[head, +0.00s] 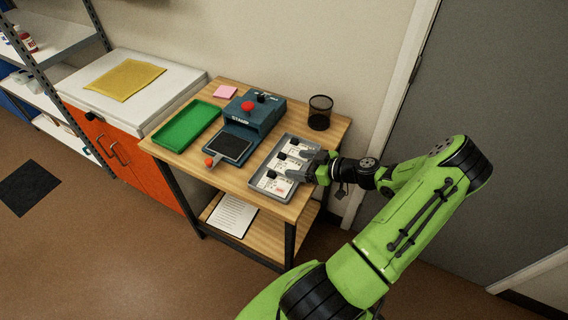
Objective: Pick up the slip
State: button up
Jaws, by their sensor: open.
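Several white printed slips lie in a row in a grey tray (254,183) at the right front of the wooden table. Each has a small black block on it. The near slip (276,187) has a red mark; a middle slip (286,164) and a far slip (291,149) lie behind it. My gripper (298,166) is open and reaches in from the right, over the right side of the tray. Its fingers partly cover the slips there. I cannot tell whether it touches one.
Left of the tray is a blue stamp machine (258,117) with a red button. A green tray (187,126), pink notes (225,92) and a black mesh cup (320,113) also stand on the table (170,156). An orange cabinet (130,145) adjoins the left.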

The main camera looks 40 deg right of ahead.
aim_at(276, 161)
jog(key=x, duration=0.5)
jog(key=shift+w+a+f, duration=0.1)
jog(key=shift+w, duration=0.05)
jog(key=shift+f, duration=0.1)
jog(key=c, duration=0.8)
